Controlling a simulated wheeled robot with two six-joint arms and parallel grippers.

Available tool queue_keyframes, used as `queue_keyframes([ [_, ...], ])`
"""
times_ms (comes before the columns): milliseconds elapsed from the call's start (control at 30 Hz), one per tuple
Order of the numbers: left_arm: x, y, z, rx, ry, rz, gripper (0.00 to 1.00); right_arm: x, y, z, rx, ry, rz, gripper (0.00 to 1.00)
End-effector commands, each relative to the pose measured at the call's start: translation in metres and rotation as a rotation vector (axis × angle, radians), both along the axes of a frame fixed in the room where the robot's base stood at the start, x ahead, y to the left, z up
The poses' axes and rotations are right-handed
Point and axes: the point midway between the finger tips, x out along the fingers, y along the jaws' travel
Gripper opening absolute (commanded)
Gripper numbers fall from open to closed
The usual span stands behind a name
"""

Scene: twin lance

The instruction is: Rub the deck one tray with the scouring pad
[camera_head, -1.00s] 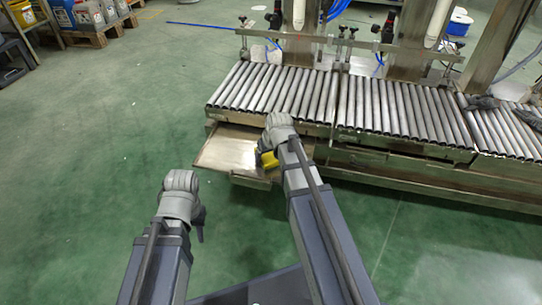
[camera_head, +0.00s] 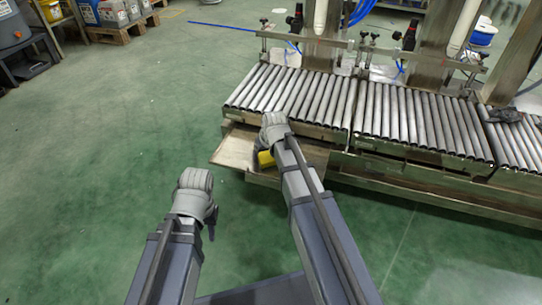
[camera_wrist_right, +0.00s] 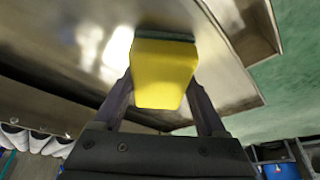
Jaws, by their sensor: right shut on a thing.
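The scouring pad (camera_wrist_right: 162,75) is yellow with a dark green face. My right gripper (camera_wrist_right: 160,100) is shut on it, with a finger on each side. The pad also shows in the head view as a yellow patch (camera_head: 265,159) beside my right gripper (camera_head: 268,152). The deck one tray (camera_head: 232,150) is a shiny metal tray that sticks out below the left roller section. In the right wrist view the pad's green face is at or very near the tray surface (camera_wrist_right: 70,50); I cannot tell if they touch. My left gripper (camera_head: 210,225) hangs over the floor; its fingers are mostly hidden.
The roller conveyor (camera_head: 290,95) runs above the tray, with metal posts and clamps behind it. A dark grey object (camera_head: 503,115) lies on the rollers at right. The green floor (camera_head: 120,130) at left is clear.

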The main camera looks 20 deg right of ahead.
Motion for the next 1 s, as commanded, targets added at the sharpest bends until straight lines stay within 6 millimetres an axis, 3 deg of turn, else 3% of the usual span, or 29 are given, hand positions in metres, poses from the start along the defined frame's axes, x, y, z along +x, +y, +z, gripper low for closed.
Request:
queue_keyframes([
  [467, 0.000, 0.000, 0.004, 0.000, 0.000, 0.000, 0.35, 0.003, 0.006, 0.004, 0.003, 0.000, 0.001, 0.30],
  [1000, 0.000, 0.000, 0.055, 0.000, 0.001, 0.000, 0.35, 0.003, 0.005, 0.055, 0.001, 0.000, 0.000, 0.30],
])
